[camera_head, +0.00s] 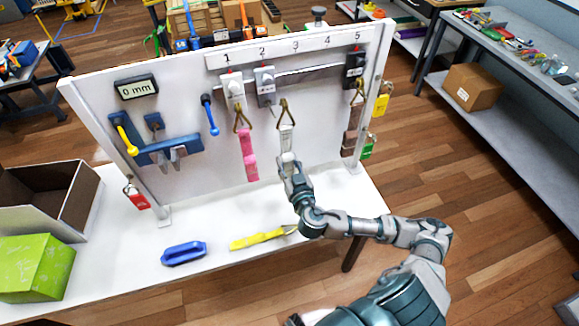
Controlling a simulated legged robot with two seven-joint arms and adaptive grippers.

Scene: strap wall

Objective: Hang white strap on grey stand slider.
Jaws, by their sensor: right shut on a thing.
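The white strap (286,140) with a brass triangular ring (286,112) at its top stands upright in front of the board. My right gripper (289,164) is shut on the strap's lower part, with the ring above it. The grey slider (265,87) sits on the rail under number 2. The ring is below and to the right of this slider and looks apart from it. The slider's hook is too small to make out clearly. My left gripper is not in view.
A pink strap (248,152) hangs from the white slider (232,90) under 1. A brown strap (351,130) hangs below the black slider (355,68) under 5. A blue object (184,253) and a yellow strap (257,239) lie on the white table (215,230).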

